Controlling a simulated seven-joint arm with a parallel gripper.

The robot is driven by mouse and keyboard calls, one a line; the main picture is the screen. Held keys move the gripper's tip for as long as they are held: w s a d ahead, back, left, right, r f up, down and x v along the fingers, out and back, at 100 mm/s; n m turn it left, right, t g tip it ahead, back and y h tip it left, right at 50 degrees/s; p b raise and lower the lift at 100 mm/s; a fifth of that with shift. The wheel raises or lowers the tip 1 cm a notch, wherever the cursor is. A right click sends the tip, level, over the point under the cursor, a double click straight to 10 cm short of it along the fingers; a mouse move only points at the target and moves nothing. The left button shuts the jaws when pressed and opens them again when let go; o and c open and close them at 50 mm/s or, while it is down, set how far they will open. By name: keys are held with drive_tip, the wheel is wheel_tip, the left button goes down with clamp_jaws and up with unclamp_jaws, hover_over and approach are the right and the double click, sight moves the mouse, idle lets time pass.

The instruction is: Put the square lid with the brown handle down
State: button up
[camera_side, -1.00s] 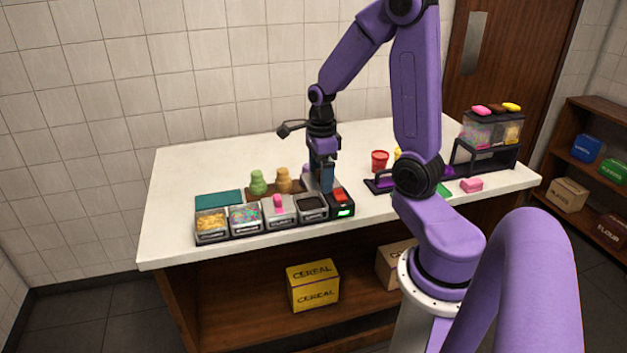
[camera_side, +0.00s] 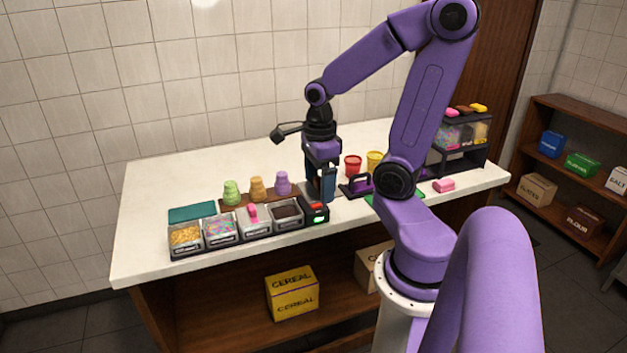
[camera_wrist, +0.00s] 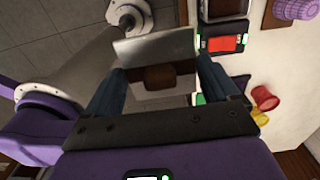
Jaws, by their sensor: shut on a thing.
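My gripper (camera_wrist: 160,85) is shut on the brown handle (camera_wrist: 160,77) of a square grey metal lid (camera_wrist: 158,46), as the wrist view shows. The lid looks tilted in that view. In the side view my gripper (camera_side: 321,198) is just right of and behind the small black device with a red top and green display (camera_side: 317,213). The lid cannot be made out clearly there, so its gap to the counter cannot be told. A bin with dark contents (camera_side: 287,211) stands uncovered left of the device.
Bins of yellow (camera_side: 185,236) and coloured toppings (camera_side: 219,229) and a pink-handled lid (camera_side: 254,219) stand left. Green, tan and purple cups (camera_side: 283,184) stand behind. Red (camera_side: 353,166) and yellow cups (camera_side: 375,160) and a black-and-purple item (camera_side: 356,185) lie right.

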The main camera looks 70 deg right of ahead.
drive_tip(key=shift+s, duration=0.1)
drive_tip(key=w+a, duration=0.4)
drive_tip(key=w, duration=0.4)
drive_tip(key=w+a, duration=0.5)
drive_tip(key=w, duration=0.3)
hover_over(148, 256)
drive_tip(key=f, duration=1.3)
drive_tip(key=shift+s+f, duration=0.1)
drive_tip(key=shift+s, duration=0.1)
drive_tip(key=shift+w+f, duration=0.2)
drive_tip(key=shift+f, duration=1.55)
drive_tip(key=shift+f, duration=0.1)
